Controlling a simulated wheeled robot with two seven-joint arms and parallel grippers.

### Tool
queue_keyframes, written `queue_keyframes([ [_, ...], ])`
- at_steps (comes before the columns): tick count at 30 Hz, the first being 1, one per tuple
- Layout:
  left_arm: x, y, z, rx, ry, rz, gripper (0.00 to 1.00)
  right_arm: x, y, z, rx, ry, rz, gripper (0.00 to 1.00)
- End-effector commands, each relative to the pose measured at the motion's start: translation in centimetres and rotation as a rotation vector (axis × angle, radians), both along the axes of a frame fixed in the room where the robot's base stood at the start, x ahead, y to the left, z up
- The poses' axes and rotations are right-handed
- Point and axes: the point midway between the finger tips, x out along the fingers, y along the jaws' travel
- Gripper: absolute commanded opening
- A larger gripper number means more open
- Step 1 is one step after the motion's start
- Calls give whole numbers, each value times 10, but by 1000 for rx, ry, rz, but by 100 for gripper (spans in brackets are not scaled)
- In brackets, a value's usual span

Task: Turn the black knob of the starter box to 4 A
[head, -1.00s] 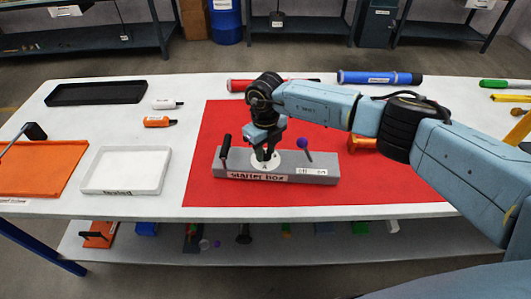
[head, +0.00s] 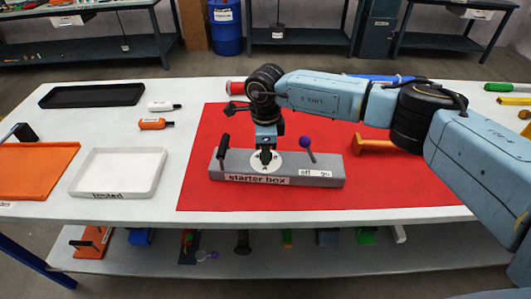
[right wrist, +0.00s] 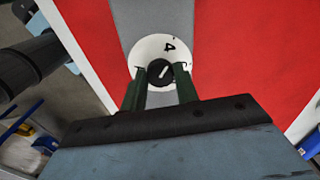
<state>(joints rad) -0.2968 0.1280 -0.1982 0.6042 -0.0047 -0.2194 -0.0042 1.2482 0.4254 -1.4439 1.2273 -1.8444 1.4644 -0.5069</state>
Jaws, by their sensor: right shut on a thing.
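The grey starter box (head: 331,168) lies on the red mat. Its white round dial (head: 256,165) carries letters or figures; a 4 shows on the dial in the right wrist view (right wrist: 146,50). The black knob (right wrist: 159,72) sits at the dial's middle with a white pointer line slanting up and right. The 4 lies above and slightly right of the knob; whether the line meets it exactly I cannot tell. My right gripper (head: 265,154) points down, shut on the knob, with one dark finger on each side in the right wrist view (right wrist: 160,84). My left gripper is out of view.
A black lever (head: 223,147) stands left of the dial, and a purple-balled lever (head: 304,142) stands right of it. The red mat (head: 220,120) is mostly clear. A white tray (head: 152,187), orange tray (head: 35,175) and orange part (head: 372,147) lie around.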

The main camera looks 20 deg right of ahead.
Motion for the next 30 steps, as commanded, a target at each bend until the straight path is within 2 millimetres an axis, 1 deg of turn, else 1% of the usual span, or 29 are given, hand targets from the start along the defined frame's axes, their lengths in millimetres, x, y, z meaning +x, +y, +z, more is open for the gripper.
queue_keyframes([
  [3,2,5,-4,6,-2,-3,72,0,0,0,2,-1,48,7],
  [9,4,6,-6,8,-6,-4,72,0,0,0,2,-1,93,7],
  [23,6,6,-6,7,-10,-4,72,0,0,1,2,-1,105,7],
  [24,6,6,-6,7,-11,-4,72,0,0,1,2,-1,105,33],
  [28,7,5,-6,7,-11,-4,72,0,0,1,1,-1,105,50],
  [29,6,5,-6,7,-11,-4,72,0,0,1,1,-1,105,52],
  [30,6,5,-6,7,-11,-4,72,0,0,1,1,-1,104,52],
])
